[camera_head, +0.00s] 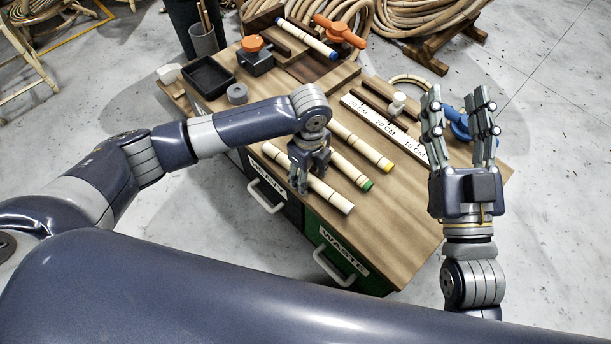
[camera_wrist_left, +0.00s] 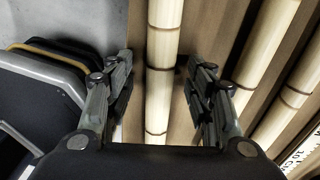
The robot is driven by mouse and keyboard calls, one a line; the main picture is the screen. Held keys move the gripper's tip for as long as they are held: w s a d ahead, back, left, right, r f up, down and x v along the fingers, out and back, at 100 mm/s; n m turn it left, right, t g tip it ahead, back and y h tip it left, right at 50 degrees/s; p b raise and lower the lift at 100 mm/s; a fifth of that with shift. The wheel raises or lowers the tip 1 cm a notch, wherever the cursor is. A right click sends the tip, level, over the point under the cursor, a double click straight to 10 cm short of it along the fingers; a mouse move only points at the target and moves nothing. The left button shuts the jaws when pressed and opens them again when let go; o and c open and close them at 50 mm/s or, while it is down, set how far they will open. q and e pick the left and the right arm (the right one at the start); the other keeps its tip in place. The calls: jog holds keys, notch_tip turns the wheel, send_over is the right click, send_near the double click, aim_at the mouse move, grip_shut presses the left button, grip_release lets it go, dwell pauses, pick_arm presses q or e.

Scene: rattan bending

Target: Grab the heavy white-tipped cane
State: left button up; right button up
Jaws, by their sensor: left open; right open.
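The white-tipped cane (camera_head: 331,196) lies on the wooden bench, the nearest of three parallel canes at its front left. My left gripper (camera_head: 303,183) is over this cane. In the left wrist view the cane (camera_wrist_left: 161,75) runs between the two open fingers of the left gripper (camera_wrist_left: 160,95), with a gap on each side. A green-tipped cane (camera_head: 352,171) and a yellow-tipped cane (camera_head: 362,148) lie beside it to the right. My right gripper (camera_head: 458,120) is open and empty, fingers up, at the bench's right edge.
A blue-tipped cane (camera_head: 306,38) lies at the back. A ruler strip (camera_head: 384,124), orange clamp (camera_head: 340,30), black tray (camera_head: 208,77) and grey tape roll (camera_head: 237,93) are on the bench (camera_head: 400,220). A green waste drawer (camera_head: 342,253) is at the front. The near right bench top is clear.

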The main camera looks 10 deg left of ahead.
pick_arm(q)
jog(key=shift+c, duration=0.5)
grip_shut()
jog(key=shift+r, duration=0.15)
